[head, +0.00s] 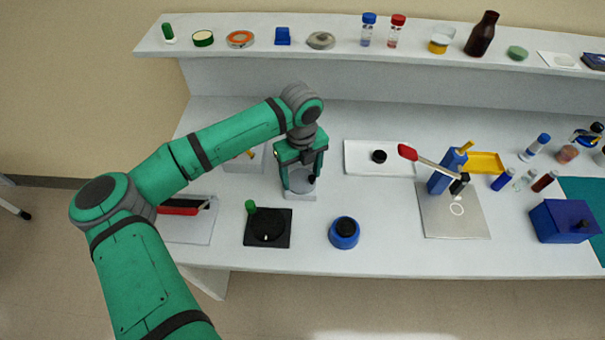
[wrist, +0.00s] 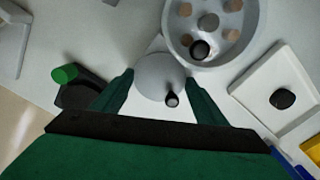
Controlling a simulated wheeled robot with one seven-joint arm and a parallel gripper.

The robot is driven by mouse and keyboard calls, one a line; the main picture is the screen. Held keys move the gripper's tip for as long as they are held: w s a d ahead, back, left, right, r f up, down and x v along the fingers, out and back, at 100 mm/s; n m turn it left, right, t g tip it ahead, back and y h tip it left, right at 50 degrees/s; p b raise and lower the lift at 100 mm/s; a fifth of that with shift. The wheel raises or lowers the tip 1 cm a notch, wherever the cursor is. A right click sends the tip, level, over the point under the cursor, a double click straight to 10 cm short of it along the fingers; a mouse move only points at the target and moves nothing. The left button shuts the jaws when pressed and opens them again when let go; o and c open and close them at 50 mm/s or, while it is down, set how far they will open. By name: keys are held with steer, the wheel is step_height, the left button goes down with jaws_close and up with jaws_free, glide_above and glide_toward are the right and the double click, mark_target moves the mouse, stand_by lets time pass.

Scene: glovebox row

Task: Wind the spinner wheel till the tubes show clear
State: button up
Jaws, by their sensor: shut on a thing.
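The spinner shows in the wrist view as a round grey bowl (wrist: 238,48) with several tan-brown tube tops (wrist: 202,10) around a grey hub. A dark round knob (wrist: 200,49) sits near its rim. Beside it is a smooth grey wheel (wrist: 155,72) with a small black-tipped peg (wrist: 172,99). My gripper (wrist: 160,92) has a finger on each side of this wheel and is shut on it. In the head view my gripper (head: 303,178) is low over the spinner's pale base (head: 300,195) and hides most of it. Whether the tubes are clear cannot be told.
A black square stand with a green knob (head: 280,240) and a blue round pot (head: 344,240) stand in front. A white tray (head: 357,165) with a black cap is to the right, then a metal plate (head: 460,227) with a blue holder. A bottle shelf (head: 350,45) runs behind.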

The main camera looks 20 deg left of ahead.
steer(key=m, duration=0.3)
steer(key=shift+a+m, duration=0.1)
steer(key=shift+m, duration=0.3)
steer(key=m, duration=0.3)
steer(key=shift+m, duration=0.3)
steer(key=m, duration=0.4)
steer(key=shift+m, duration=1.6)
steer(key=o, duration=1.1)
steer(key=shift+c, duration=0.2)
steer(key=shift+r, duration=0.1)
